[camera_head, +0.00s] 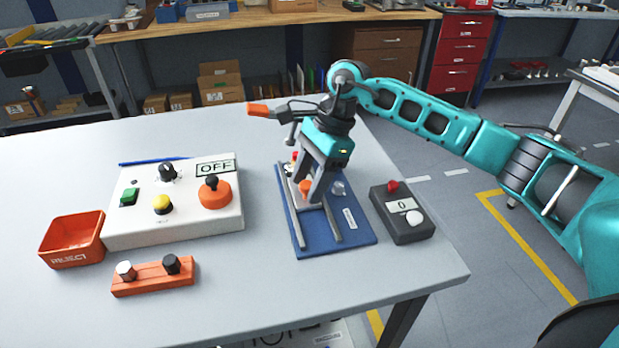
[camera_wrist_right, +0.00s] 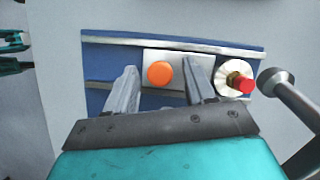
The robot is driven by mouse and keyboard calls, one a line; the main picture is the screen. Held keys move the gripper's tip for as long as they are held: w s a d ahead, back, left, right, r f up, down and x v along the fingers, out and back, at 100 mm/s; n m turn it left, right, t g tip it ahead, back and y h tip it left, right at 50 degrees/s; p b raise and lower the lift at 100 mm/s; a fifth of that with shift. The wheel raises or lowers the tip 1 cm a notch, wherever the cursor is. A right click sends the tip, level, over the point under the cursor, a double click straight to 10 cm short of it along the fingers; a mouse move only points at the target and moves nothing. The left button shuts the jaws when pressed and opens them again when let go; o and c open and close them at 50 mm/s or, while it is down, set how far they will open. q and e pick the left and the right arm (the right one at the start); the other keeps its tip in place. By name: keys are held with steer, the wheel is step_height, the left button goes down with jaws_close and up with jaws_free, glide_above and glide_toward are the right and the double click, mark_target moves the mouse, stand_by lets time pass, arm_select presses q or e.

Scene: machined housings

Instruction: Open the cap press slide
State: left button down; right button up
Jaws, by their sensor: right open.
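The cap press is a blue base plate (camera_head: 357,241) with two metal rails near the table's right side. Its slide (camera_wrist_right: 178,57) is a pale metal plate between the rails, with an orange knob (camera_wrist_right: 160,73) on it; the knob also shows in the head view (camera_head: 305,187). My right gripper (camera_wrist_right: 160,88) is open, with one finger on each side of the knob. I cannot tell whether the fingers touch it. My left gripper is not in view.
A grey counter box (camera_head: 402,222) showing 0 stands right of the press. A white control box (camera_head: 137,225) marked OFF, a red reject bin (camera_head: 72,252) and an orange block with two knobs (camera_head: 153,281) stand left. The table's front middle is clear.

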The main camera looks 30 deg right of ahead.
jaws_close()
stand_by(0.5)
